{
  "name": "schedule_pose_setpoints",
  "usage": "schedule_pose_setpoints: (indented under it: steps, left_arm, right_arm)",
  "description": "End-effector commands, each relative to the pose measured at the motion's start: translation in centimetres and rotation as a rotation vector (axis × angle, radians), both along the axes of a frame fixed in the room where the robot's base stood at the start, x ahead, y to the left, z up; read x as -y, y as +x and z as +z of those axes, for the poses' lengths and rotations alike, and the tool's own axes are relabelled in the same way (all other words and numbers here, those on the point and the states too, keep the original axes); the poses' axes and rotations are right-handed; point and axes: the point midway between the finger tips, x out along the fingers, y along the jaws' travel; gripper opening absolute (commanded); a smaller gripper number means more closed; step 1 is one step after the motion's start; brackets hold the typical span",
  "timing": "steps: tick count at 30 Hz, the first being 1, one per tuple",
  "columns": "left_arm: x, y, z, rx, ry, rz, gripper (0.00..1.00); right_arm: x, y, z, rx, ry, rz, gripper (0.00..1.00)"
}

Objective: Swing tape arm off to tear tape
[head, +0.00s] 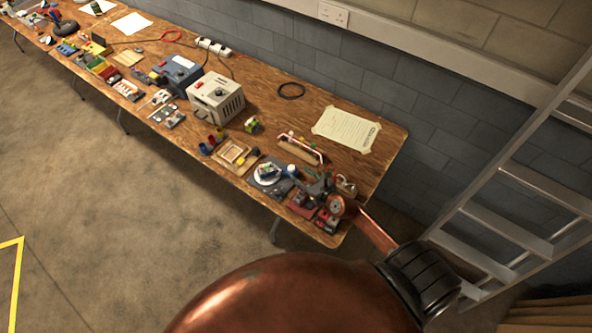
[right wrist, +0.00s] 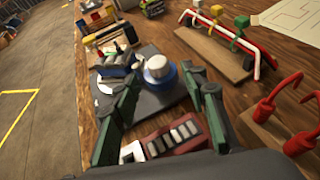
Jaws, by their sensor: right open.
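My right gripper (head: 318,184) hangs over the near right end of the bench, its arm reaching in from the lower right. In the right wrist view its two green fingers (right wrist: 166,88) are apart with nothing held between them. A blue round piece with a white cap (right wrist: 158,70) stands between and just beyond the fingertips, on a dark grey plate (right wrist: 148,106). It also shows in the head view (head: 291,170), left of the gripper. I cannot tell which part is the tape arm, and I see no tape clearly. Contact with the fingers cannot be told.
A wooden block with a red and white bar (right wrist: 219,50) stands right of the gripper. Red hooked pieces (right wrist: 298,140) and a red block with pale bars (right wrist: 172,136) are close by. The wooden bench (head: 345,165) is crowded leftward. A ladder (head: 520,185) stands at right.

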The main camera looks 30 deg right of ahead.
Motion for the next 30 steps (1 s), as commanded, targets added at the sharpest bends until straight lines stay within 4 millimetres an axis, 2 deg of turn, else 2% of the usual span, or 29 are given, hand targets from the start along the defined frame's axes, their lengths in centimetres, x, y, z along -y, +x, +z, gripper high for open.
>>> schedule_pose_setpoints:
  steps: [3, 7, 12, 19, 30]
  left_arm:
    - [0.0, -0.6, -0.7, -0.008, 0.000, 0.001, 0.40]
    - [0.0, -0.6, -1.2, -0.009, 0.000, 0.001, 0.40]
    - [0.0, -0.4, -1.3, -0.007, 0.000, 0.000, 0.40]
    - [0.0, 0.1, -1.2, 0.001, 0.000, -0.001, 0.40]
    - [0.1, 0.3, -1.2, 0.003, 0.000, -0.001, 0.40]
  right_arm:
    - [-0.4, 2.1, -0.8, 0.002, -0.001, 0.005, 0.40]
    - [-0.5, 3.4, -1.4, 0.000, 0.000, 0.005, 0.40]
    - [-0.6, 4.1, -1.6, 0.001, 0.001, 0.005, 0.40]
    - [-0.4, 4.0, -1.6, 0.001, 0.001, 0.003, 0.40]
    - [-0.3, 3.9, -1.6, 0.001, 0.001, 0.001, 0.15]
